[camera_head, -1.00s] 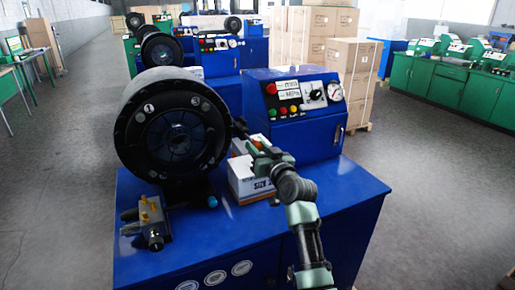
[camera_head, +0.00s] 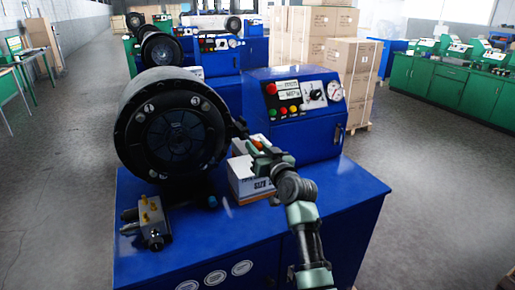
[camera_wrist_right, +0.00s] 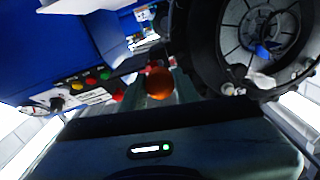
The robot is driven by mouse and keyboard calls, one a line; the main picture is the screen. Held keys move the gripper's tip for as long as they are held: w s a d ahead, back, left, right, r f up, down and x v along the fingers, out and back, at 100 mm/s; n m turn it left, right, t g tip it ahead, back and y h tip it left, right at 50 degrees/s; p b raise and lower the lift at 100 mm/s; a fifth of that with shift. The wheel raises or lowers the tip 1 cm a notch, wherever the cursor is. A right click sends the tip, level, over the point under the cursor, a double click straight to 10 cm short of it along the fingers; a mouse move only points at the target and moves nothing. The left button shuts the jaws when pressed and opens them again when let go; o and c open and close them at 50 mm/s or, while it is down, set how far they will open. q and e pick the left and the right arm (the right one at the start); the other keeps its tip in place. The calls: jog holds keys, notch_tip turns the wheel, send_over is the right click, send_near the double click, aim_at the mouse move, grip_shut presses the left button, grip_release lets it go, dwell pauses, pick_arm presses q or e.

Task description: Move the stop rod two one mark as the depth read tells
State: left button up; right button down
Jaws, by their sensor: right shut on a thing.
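The blue crimper (camera_head: 345,190) stands in front of me with a big black round head (camera_head: 180,135) on its top. My right gripper (camera_head: 250,142) is beside the right edge of this head, above a white and orange box. In the right wrist view, the right gripper (camera_wrist_right: 158,88) is shut on an orange round knob (camera_wrist_right: 159,84), which I take for the end of the stop rod. The rod's shaft and marks are hidden or too small to tell. A depth reading cannot be made out on the small displays (camera_head: 288,90). My left gripper is out of view.
The white and orange box (camera_head: 245,180) sits under my right gripper. A valve block with yellow fittings (camera_head: 150,222) lies at the front left of the crimper top. A control panel with buttons and a gauge (camera_head: 334,91) stands close at right. The crimper's front right top is clear.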

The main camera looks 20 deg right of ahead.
dwell(0.4)
jog(key=shift+s+p, duration=0.45)
jog(key=shift+s, duration=0.6)
jog(key=shift+f, duration=0.15)
jog(key=c, duration=1.1)
grip_release()
jog(key=shift+s, duration=0.15)
jog(key=shift+o, duration=0.2)
